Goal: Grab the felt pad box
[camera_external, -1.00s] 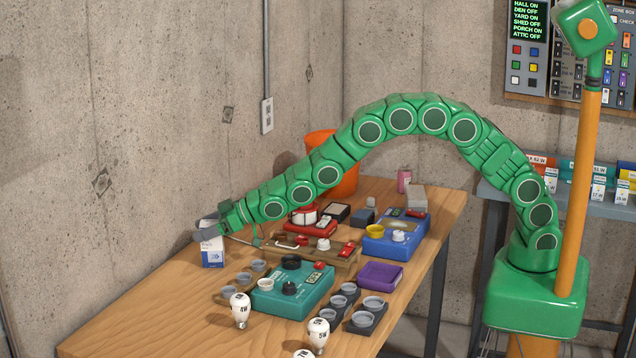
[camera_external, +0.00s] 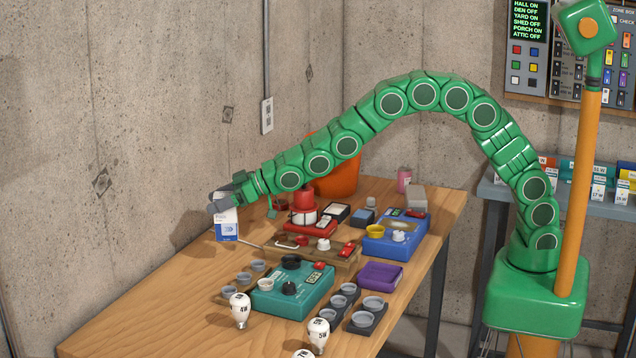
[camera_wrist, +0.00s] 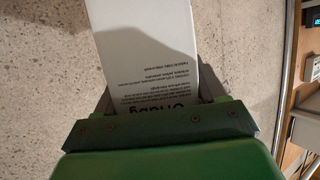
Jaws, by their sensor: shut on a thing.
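A small white and blue box (camera_external: 227,230) hangs from my gripper (camera_external: 224,200) near the back left of the table, by the concrete wall. My gripper is shut on its upper part. The box looks roughly upright, and its base appears raised off the tabletop. In the wrist view, the white face of the box (camera_wrist: 145,45) with dark upside-down print lies between the jaws of my gripper (camera_wrist: 160,108). The print is too unclear to confirm that it is the felt pad box.
The wooden table (camera_external: 150,318) carries a teal device (camera_external: 292,290), a blue device (camera_external: 395,242), a purple tray (camera_external: 380,276) and several bulbs (camera_external: 241,312). An orange bucket (camera_external: 345,178) stands behind my arm. The table's front left is clear.

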